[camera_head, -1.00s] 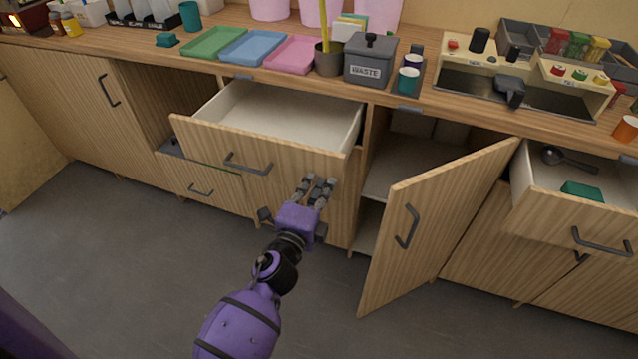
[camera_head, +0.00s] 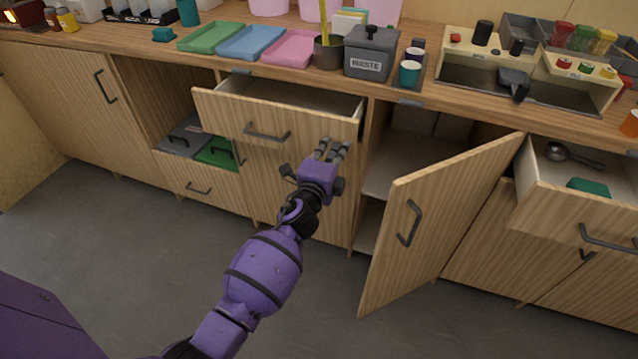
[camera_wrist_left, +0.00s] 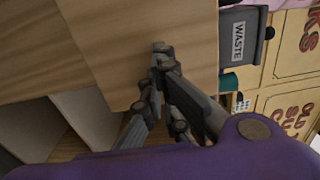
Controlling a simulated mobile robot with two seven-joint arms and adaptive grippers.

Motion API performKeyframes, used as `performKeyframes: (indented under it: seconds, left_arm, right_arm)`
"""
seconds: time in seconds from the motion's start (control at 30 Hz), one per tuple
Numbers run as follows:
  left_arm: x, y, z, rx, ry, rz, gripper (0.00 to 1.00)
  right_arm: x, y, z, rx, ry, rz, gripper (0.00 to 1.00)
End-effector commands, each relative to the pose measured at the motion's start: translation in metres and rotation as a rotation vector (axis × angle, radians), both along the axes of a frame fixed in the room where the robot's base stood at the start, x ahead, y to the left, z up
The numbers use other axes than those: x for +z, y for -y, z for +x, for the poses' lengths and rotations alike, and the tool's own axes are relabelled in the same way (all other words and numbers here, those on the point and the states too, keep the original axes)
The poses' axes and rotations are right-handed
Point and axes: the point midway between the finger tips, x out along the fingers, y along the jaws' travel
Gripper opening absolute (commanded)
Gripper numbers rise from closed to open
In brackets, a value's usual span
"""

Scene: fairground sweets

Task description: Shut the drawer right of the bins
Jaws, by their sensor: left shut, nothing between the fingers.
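The drawer (camera_head: 272,118) right of the bins has a wooden front with a dark bar handle (camera_head: 267,132). It stands partly open below the counter, its pale inside showing behind the front. The grey-lidded bin (camera_head: 186,136) and green-lidded bin (camera_head: 215,153) sit in the open bay to its left. My left gripper (camera_head: 332,146) is shut and empty, its fingertips at the lower right part of the drawer front, seemingly against it. In the left wrist view, the fingertips (camera_wrist_left: 160,50) meet the wooden panel (camera_wrist_left: 185,22). My right gripper is out of view.
A cupboard door (camera_head: 440,215) stands wide open just right of my left arm. Another drawer (camera_head: 570,200) is open at the far right, holding a scoop (camera_head: 572,155). The counter above carries trays and a waste bin (camera_head: 370,52). The floor in front is clear.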

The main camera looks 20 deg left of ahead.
Motion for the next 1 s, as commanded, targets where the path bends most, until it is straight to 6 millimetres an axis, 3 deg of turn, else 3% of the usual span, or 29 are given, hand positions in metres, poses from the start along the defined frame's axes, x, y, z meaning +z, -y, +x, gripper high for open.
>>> performKeyframes:
  seconds: [0.03, 0.2, 0.4, 0.63, 1.0]
  left_arm:
    - [-0.004, 0.0, 0.017, -0.001, -0.001, 0.001, 0.0]
    - [-0.006, 0.0, 0.062, 0.0, -0.003, 0.001, 0.0]
    - [-0.005, 0.0, 0.099, 0.0, -0.003, 0.0, 0.0]
    - [-0.002, 0.0, 0.117, 0.0, -0.002, -0.001, 0.0]
    - [0.003, 0.001, 0.12, -0.001, 0.004, -0.001, 0.0]
  right_arm:
    - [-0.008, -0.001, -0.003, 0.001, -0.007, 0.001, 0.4]
    - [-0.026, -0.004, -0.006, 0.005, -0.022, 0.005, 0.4]
    - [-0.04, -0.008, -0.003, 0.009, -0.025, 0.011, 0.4]
    - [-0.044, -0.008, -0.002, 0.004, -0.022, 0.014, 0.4]
    - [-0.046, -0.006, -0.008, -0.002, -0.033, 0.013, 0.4]
